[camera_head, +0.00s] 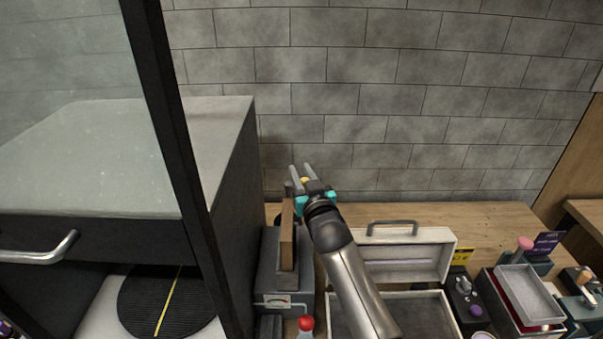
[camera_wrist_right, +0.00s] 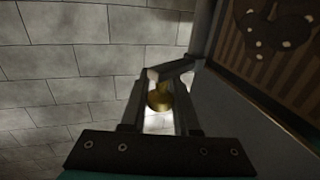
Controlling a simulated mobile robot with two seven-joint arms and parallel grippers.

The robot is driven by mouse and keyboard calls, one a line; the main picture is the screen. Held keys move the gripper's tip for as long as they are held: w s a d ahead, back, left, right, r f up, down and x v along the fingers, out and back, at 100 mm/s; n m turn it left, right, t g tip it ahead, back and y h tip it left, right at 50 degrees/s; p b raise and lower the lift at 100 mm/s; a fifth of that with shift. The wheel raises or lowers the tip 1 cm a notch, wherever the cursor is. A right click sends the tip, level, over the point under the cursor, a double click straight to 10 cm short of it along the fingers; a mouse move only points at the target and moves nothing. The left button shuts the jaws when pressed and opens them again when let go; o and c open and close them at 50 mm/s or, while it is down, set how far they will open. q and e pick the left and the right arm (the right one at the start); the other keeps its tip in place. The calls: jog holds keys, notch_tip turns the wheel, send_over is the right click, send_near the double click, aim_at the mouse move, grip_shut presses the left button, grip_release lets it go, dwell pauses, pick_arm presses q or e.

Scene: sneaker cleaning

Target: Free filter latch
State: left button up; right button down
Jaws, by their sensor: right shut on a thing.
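My right gripper (camera_head: 301,174) reaches toward the back wall, its fingers pointing up and away. It is shut on a small brass latch knob (camera_wrist_right: 160,98), which sits between the two fingers in the right wrist view. The knob also shows as a yellowish spot (camera_head: 306,181) in the head view. Just left of the gripper stands a grey unit (camera_head: 268,262) with an upright brown panel (camera_head: 287,238). In the wrist view a brown slatted filter panel (camera_wrist_right: 300,68) with a dark blotch fills the upper right. My left gripper is not in view.
A tall dark cabinet (camera_head: 232,200) with a glass-like pane stands close on the left. An open white case (camera_head: 440,238) lies right of my forearm. A red knob (camera_head: 305,323) is at the front. Trays (camera_head: 530,290) and small tools crowd the right side.

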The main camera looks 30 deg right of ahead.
jog(key=shift+n+y, duration=0.3)
jog(key=shift+y, duration=0.1)
jog(key=shift+w+n+y+b, duration=0.15)
jog(key=shift+w+n+y, duration=0.1)
jog(key=shift+n+y, duration=0.85)
jog(key=shift+w+n+y+b, duration=0.1)
jog(key=shift+w+n+y, duration=0.4)
jog(key=shift+y, duration=1.15)
jog(key=shift+w+n+y+b, duration=0.1)
jog(key=shift+n+y+b, duration=0.05)
jog(key=shift+n+y, duration=1.05)
jog(key=shift+g+y, duration=0.3)
jog(key=shift+y, duration=0.15)
jog(key=c, duration=0.7)
grip_release()
jog(key=shift+o, duration=0.2)
jog(key=shift+s, duration=0.15)
